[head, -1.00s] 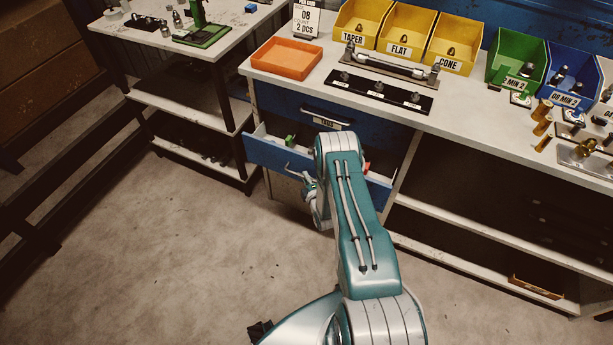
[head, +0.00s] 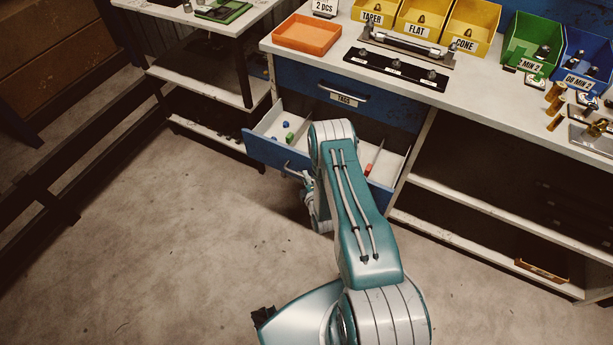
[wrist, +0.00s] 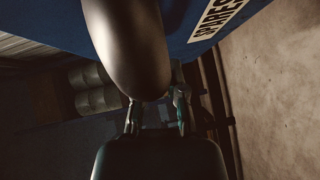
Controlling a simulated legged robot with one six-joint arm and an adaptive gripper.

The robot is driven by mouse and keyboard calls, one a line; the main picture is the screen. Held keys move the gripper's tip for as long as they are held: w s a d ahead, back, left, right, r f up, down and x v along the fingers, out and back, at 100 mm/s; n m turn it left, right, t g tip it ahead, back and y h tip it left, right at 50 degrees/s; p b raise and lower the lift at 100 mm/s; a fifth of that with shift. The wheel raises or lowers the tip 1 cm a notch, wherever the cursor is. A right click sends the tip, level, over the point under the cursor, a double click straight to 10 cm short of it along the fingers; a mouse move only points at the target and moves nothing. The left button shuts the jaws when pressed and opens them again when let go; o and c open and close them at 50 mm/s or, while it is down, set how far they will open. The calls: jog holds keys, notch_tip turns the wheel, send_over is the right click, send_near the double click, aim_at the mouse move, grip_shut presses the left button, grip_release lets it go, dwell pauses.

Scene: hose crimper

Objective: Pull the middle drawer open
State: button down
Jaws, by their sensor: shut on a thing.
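The middle drawer (head: 259,152) is blue and stands open under the bench, below the closed top drawer with a label reading TAGS (head: 345,99). Small blue, green and red pieces lie inside it. Its metal bar handle (head: 292,170) shows partly beside my arm. My gripper (head: 309,190) is at the drawer front, mostly hidden behind my arm. In the wrist view the handle bar (wrist: 128,45) looms large and my gripper's fingers (wrist: 157,115) are closed at it. A SPARES label (wrist: 218,18) shows on the blue front.
The bench top (head: 480,105) holds an orange tray (head: 306,34), yellow, green and blue bins and a black strip with fittings (head: 395,68). A second shelved table (head: 205,80) stands at the left. The floor (head: 150,260) in front is clear.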

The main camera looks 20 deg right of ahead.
jog(key=shift+s+f, duration=0.2)
jog(key=shift+f, duration=0.05)
jog(key=c, duration=0.7)
grip_release()
jog(key=shift+w, duration=0.1)
jog(key=shift+r, duration=0.1)
jog(key=s, duration=0.4)
jog(key=s+a+r, duration=0.1)
jog(key=s, duration=0.6)
jog(key=shift+s+a+r, duration=0.2)
jog(key=shift+s+r, duration=0.1)
jog(key=shift+s, duration=0.05)
